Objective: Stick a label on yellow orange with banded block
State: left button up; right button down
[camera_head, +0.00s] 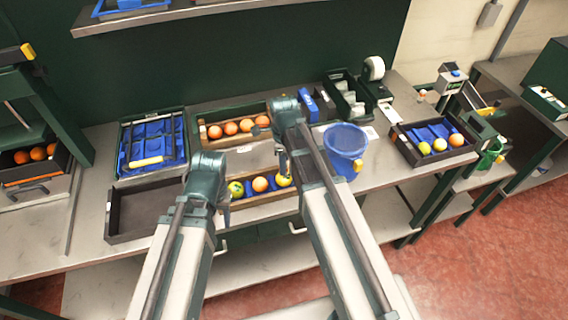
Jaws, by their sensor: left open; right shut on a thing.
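A yellow orange (284,181) sits at the right end of the front wooden tray, beside an orange one (260,184) and a yellow-green one (236,189). My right gripper (284,166) points down just above the yellow orange and partly hides it. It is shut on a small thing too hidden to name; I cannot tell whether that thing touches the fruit. My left gripper (225,214) is open, near the left end of that tray. I cannot make out a banded block for certain.
A rear tray (203,136) holds several oranges. A blue bucket (345,140) stands right of my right arm. A dark crate (405,149) with fruit is farther right. An empty dark tray (112,225) lies at left, below a blue-lined crate (121,140). A white roll (373,68) stands at the back.

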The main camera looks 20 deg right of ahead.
jog(key=shift+r, duration=0.1)
notch_tip(320, 180, up, 7)
jog(key=p, duration=0.7)
dwell(0.7)
